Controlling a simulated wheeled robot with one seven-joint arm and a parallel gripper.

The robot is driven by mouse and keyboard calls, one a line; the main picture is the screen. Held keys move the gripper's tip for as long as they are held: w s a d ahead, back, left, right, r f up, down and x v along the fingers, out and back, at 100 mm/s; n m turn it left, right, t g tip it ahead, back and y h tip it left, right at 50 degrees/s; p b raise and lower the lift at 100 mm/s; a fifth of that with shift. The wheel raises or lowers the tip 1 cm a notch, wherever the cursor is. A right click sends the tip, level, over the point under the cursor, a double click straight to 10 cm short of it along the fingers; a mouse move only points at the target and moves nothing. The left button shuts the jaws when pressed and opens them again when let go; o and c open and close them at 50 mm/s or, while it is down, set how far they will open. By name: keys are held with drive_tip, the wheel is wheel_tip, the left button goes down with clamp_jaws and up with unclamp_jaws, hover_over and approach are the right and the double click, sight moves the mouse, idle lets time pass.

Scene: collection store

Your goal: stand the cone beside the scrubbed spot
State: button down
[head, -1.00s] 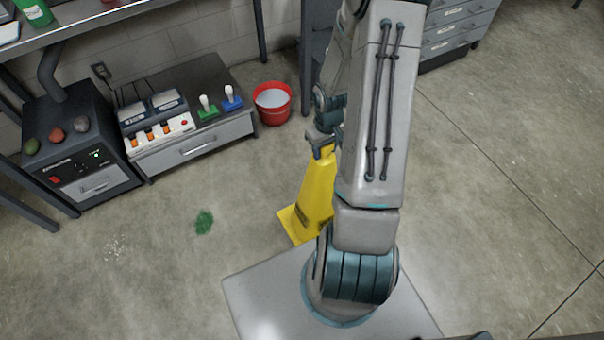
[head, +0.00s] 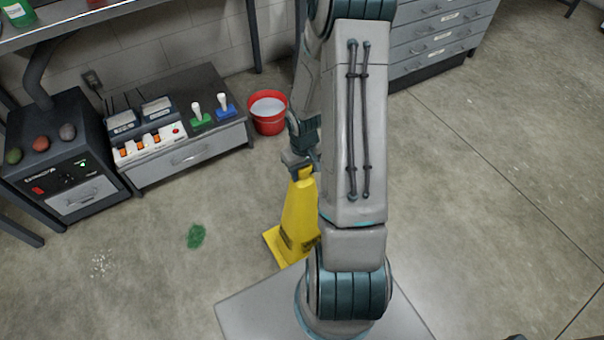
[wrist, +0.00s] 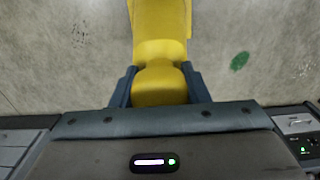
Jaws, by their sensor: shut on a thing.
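The yellow cone (head: 298,222) is upright just in front of my base, with its square foot low and its right side hidden behind my arm. My gripper (head: 304,170) is shut on the cone's top; in the wrist view the two fingers (wrist: 159,88) clasp the yellow knob from both sides. I cannot tell whether the foot touches the floor. A green spot (head: 196,235) marks the floor left of the cone, and it also shows in the wrist view (wrist: 239,61). A pale speckled patch (head: 101,265) lies further left. Which one is the scrubbed spot is unclear.
A red bucket (head: 268,112) stands on the floor behind the cone. A low grey cabinet (head: 190,160) with controls and a dark machine (head: 62,165) line the wall at left. A drawer cabinet (head: 440,40) is at back right. The floor around both patches is clear.

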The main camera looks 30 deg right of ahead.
drive_tip(key=shift+f, duration=0.1)
drive_tip(key=c, duration=0.8)
unclamp_jaws()
wheel_tip(320, 180, up, 12)
drive_tip(key=p, duration=0.3)
drive_tip(key=shift+r+p, duration=0.2)
drive_tip(key=shift+p, duration=0.1)
drive_tip(key=shift+t, duration=0.9)
drive_tip(key=s+a+r, duration=0.4)
drive_tip(key=r, duration=0.2)
drive_tip(key=s+a+r, duration=0.4)
drive_tip(key=r, duration=0.2)
drive_tip(key=s+a+r, duration=0.4)
drive_tip(key=r, duration=0.1)
drive_tip(key=shift+r, duration=0.4)
